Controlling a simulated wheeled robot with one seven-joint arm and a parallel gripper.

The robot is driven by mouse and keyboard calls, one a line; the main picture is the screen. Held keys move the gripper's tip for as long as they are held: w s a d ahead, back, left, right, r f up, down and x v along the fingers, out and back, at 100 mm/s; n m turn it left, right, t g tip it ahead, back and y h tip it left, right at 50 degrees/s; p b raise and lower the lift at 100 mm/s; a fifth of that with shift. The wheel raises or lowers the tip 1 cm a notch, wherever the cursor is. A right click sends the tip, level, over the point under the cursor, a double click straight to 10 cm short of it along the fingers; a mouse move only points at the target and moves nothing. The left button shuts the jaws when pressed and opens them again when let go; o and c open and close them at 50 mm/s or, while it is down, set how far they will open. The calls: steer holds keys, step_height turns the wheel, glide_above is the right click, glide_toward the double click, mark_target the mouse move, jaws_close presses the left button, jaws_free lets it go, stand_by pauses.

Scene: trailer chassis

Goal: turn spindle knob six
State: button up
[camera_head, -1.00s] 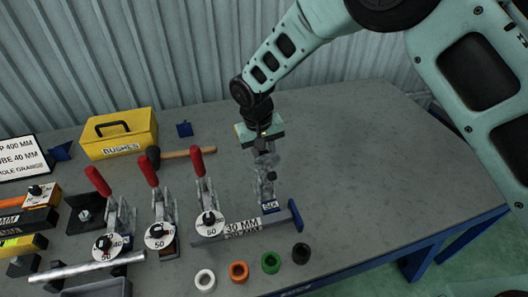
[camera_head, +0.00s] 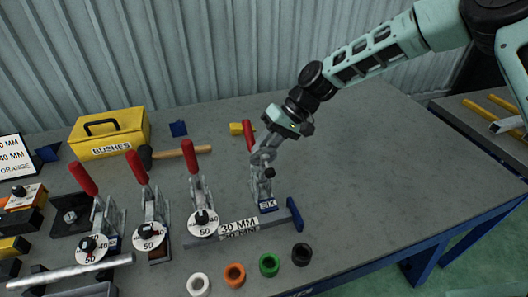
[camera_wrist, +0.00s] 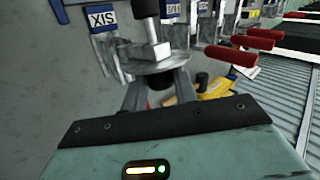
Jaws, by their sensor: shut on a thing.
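Clamp six (camera_head: 262,178) stands upright at the right end of the clamp row, with a blue "SIX" label (camera_wrist: 103,18) at its foot and a red handle (camera_head: 248,135). My gripper (camera_head: 266,150) comes down at a tilt from the upper right onto its upper part. In the wrist view its fingers close on the black spindle knob (camera_wrist: 160,83), just under a grey disc (camera_wrist: 158,66) seen nearly edge-on. Any marks on the disc face are hidden. A black-ended spindle (camera_wrist: 147,10) shows beyond the disc.
Several clamps with red handles and numbered dials (camera_head: 203,222) stand to the left. A "30 MM" bar (camera_head: 238,227) lies in front, with several coloured rings (camera_head: 235,275) near the edge. A yellow BUSHES box (camera_head: 110,133) and a mallet (camera_head: 185,151) lie behind. The table's right side is clear.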

steer(key=y+b, duration=0.1)
steer(key=b, duration=0.1)
steer(key=f+g+y+b, duration=0.1)
steer(key=y+b, duration=0.1)
steer(key=n+g+y+b, duration=0.1)
steer(key=shift+w+d+f+y+b, duration=0.15)
steer(key=shift+w+d+y+b, duration=0.15)
steer(key=shift+b, duration=0.1)
steer(key=g+y+b, duration=0.1)
steer(key=y+b, duration=0.1)
steer(key=shift+n+g+b, duration=0.35)
steer(key=shift+n+g, duration=0.05)
steer(key=shift+s, duration=0.1)
steer(key=o, duration=1)
steer(key=shift+c, duration=0.2)
steer(key=b+v, duration=0.3)
steer(key=v, duration=1.4)
steer(key=shift+d+f, duration=0.25)
